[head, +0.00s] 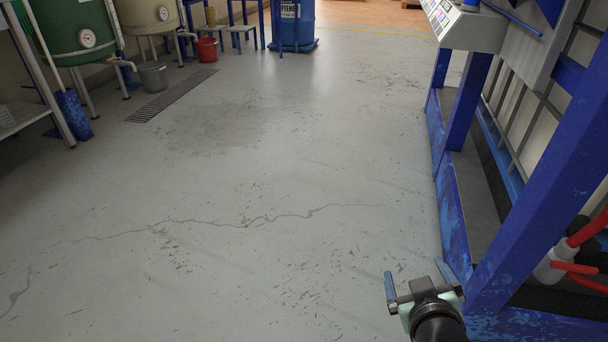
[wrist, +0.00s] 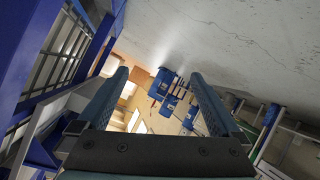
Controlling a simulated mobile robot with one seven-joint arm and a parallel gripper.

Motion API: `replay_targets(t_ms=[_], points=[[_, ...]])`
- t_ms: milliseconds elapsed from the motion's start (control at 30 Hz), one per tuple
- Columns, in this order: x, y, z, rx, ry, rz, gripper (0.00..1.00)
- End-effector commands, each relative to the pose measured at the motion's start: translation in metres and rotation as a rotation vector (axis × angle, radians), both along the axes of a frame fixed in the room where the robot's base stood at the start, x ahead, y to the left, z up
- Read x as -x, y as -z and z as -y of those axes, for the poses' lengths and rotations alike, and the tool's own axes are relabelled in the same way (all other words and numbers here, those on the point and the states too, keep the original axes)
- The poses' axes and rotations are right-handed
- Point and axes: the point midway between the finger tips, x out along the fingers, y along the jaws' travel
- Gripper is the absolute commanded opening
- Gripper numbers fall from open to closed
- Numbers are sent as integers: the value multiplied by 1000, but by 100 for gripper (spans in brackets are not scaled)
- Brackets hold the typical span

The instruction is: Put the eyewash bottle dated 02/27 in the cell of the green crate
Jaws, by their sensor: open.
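My gripper (head: 418,279) is at the lower right of the head view, above the grey floor and beside the blue machine frame. In the wrist view its two blue fingers (wrist: 160,78) stand wide apart with nothing between them. It is open and empty. I see no eyewash bottle and no green crate in either view, so no date label can be read.
A blue machine frame (head: 454,215) with a control panel (head: 468,27) runs along the right. Green (head: 72,30) and cream tanks, a grey bucket (head: 153,77) and a red bucket (head: 207,50) stand at left. A blue drum (head: 291,25) is at the back. The middle floor is clear.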

Motion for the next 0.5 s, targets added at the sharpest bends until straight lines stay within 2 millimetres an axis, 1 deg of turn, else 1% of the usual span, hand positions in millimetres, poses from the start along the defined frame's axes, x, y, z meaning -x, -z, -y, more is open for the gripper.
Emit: replay_targets(t_ms=[33,67,100,133,167,200,233,267,300,367,400,467,500], points=[[-20,-54,-14,23,-7,116,100],[-28,-83,-22,27,-5,180,100],[-35,-122,-34,27,-8,269,100],[-39,-151,-43,25,-10,338,100],[-41,-180,-54,17,-17,404,100],[-41,-218,-69,4,-27,497,100],[-39,-247,-81,-9,-36,568,100],[-35,-275,-93,-27,-48,638,100],[-26,-311,-109,-53,-65,732,100],[-8,-360,-133,-100,-96,867,100],[6,-390,-147,-136,-118,951,100],[29,-427,-165,-189,-151,1062,100],[44,-447,-174,-222,-172,1127,100]])
